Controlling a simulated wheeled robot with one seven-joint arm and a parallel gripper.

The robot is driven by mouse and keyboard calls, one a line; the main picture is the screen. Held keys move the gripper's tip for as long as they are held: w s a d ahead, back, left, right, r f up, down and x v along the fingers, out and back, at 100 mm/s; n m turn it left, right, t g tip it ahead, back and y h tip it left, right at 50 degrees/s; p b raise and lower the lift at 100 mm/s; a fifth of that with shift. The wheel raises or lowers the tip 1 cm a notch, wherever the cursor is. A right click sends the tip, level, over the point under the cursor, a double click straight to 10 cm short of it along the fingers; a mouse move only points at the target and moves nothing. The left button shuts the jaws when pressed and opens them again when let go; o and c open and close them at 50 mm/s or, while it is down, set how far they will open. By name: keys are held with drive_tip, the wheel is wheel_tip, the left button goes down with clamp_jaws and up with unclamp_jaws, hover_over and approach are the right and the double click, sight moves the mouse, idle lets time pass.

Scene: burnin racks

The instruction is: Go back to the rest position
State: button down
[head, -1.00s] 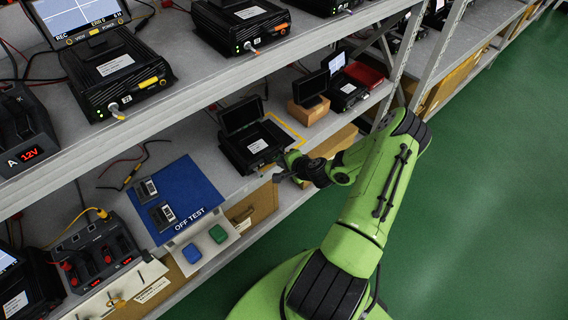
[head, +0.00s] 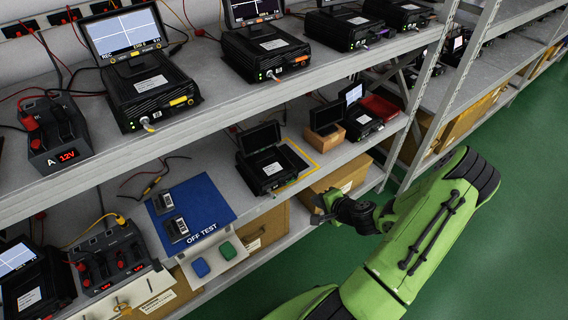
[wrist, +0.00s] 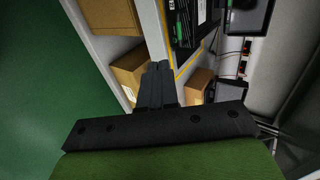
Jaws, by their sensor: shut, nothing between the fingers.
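My gripper (head: 322,213) is at the end of my green arm, in front of the lower shelf's edge in the head view. In the wrist view its two dark fingers (wrist: 158,85) lie together with nothing between them. It is apart from the black recorder (head: 266,165), which stands with its screen raised beside a yellow-outlined area on the lower shelf. The recorder shows in part at the top of the wrist view (wrist: 185,25).
A blue OFF TEST mat (head: 207,200) with two small devices lies on the lower shelf. Recorders (head: 150,95) line the upper shelf. Cardboard boxes (head: 340,178) sit below. A metal upright (head: 412,100) stands right of centre. Green floor (head: 525,200) is open at right.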

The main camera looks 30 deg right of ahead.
drive_tip(key=a+r+n+g+y+p, duration=0.1)
drive_tip(key=a+r+n+g+p, duration=0.15)
drive_tip(key=a+r+n, duration=0.7)
drive_tip(key=a+r+n+g+p, duration=0.2)
drive_tip(key=a+r+n+g, duration=0.15)
drive_tip(key=a+r, duration=0.6)
drive_tip(key=s+a+r+n+p, duration=0.1)
drive_tip(key=s+a+r+n, duration=0.1)
drive_tip(key=s+r, duration=0.5)
drive_tip(key=s+a+r+n+t+h+p, duration=0.1)
drive_tip(key=s+a+r+n, duration=0.2)
drive_tip(key=s+r, duration=0.5)
wheel_tip(320, 180, up, 2)
drive_tip(key=shift+s+r, duration=0.15)
